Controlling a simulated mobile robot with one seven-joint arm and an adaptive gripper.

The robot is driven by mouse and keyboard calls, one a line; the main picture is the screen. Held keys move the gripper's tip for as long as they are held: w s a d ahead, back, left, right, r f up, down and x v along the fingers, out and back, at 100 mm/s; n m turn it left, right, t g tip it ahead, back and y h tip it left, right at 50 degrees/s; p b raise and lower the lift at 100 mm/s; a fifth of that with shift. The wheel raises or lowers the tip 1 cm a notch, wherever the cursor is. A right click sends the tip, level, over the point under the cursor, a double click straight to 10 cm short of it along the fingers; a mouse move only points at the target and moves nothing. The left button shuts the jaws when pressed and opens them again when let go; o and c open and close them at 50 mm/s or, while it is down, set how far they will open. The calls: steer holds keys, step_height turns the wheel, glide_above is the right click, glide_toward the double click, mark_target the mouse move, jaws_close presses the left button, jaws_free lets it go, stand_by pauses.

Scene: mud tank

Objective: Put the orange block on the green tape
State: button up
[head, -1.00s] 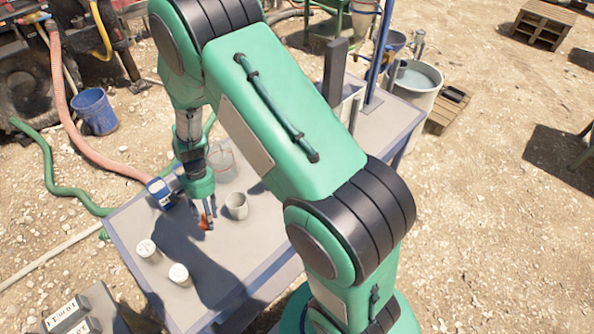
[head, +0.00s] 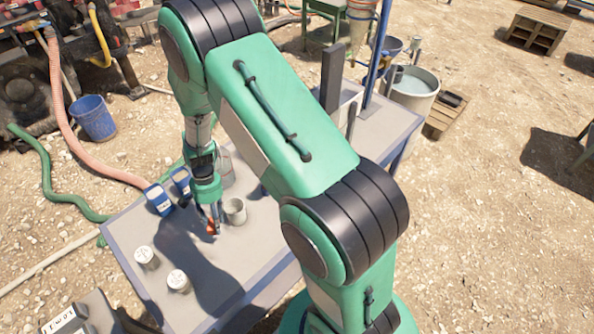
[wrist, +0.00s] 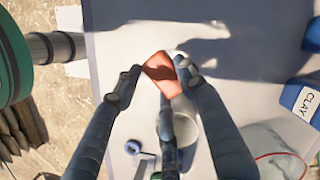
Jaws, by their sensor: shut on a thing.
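The orange block (head: 211,228) is between the fingertips of my gripper (head: 216,226), low over the grey table. I cannot tell whether the block touches the tabletop. A grey cup (head: 235,211) stands just right of the block in the head view. In the wrist view it is partly hidden behind a finger. I cannot make out any green tape; my arm hides part of the table.
Two blue tubs (head: 158,199) (head: 180,180) stand left of my gripper. Two white-lidded jars (head: 146,257) (head: 178,281) stand at the table's near left. A clear container (head: 226,168) is behind the gripper. The table's near right part (head: 235,285) is bare.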

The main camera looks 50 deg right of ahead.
steer(key=d+b, duration=0.1)
steer(key=d, duration=1.3)
steer(key=d+f+b, duration=0.1)
steer(key=d+b, duration=0.1)
steer(key=d, duration=1.2)
steer(key=d+b, duration=0.2)
steer(key=d, duration=1.2)
steer(key=shift+f, duration=0.25)
steer(key=shift+f+b, duration=0.3)
steer(key=shift+f, duration=0.1)
steer(key=shift+f+b, duration=1.25)
steer(key=shift+f, duration=1.1)
steer(key=shift+f, duration=0.15)
steer(key=o, duration=1.2)
steer(key=shift+c, duration=0.2)
